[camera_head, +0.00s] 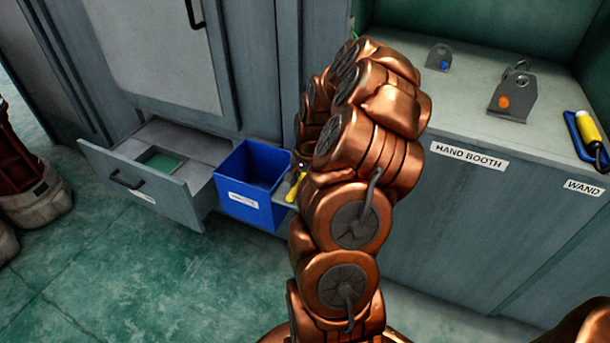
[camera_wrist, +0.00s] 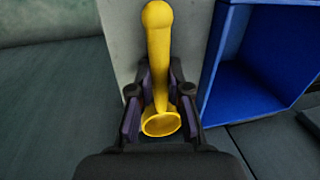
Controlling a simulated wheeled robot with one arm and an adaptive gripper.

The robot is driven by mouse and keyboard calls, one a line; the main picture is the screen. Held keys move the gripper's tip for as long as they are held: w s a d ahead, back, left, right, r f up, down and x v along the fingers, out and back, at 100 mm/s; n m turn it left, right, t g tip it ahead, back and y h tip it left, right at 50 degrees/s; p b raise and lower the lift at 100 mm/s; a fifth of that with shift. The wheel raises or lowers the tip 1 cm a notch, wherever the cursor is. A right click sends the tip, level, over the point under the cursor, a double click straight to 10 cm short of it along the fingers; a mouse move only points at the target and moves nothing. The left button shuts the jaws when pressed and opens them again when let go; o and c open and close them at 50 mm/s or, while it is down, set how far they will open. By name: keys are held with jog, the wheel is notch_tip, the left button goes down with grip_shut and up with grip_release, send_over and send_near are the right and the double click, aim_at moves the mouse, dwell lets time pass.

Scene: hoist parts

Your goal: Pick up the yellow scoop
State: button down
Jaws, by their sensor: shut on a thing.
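The yellow scoop (camera_wrist: 158,40) lies lengthwise between the fingers of my gripper (camera_wrist: 160,105) in the wrist view. Its rounded handle end points away and its small round bowl is near the palm. The dark fingers are shut on its narrow part from both sides. In the head view a bit of the scoop (camera_head: 296,187) shows beside the blue bin, at the left edge of my copper arm. My arm hides most of my gripper there. A light grey surface lies behind the scoop; I cannot tell whether the scoop touches it.
A blue bin (camera_head: 243,207) stands close to the left of my gripper in the head view; it is at the right in the wrist view (camera_wrist: 213,65). An open drawer (camera_head: 152,189) is further left. A counter (camera_head: 460,113) with brackets and a yellow wand is at the right.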

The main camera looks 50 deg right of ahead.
aim_at(296, 184)
dwell(0.3)
jog(key=shift+r, duration=0.95)
jog(key=shift+s+a+r, duration=0.15)
jog(key=shift+a+r, duration=0.05)
jog(key=shift+r, duration=0.25)
jog(key=shift+s+a+r, duration=0.1)
jog(key=shift+a+r, duration=0.05)
jog(key=shift+r, duration=0.25)
jog(key=s+a+r, duration=0.1)
jog(key=s+a, duration=0.8)
jog(key=a, duration=0.3)
jog(key=shift+a+r, duration=0.15)
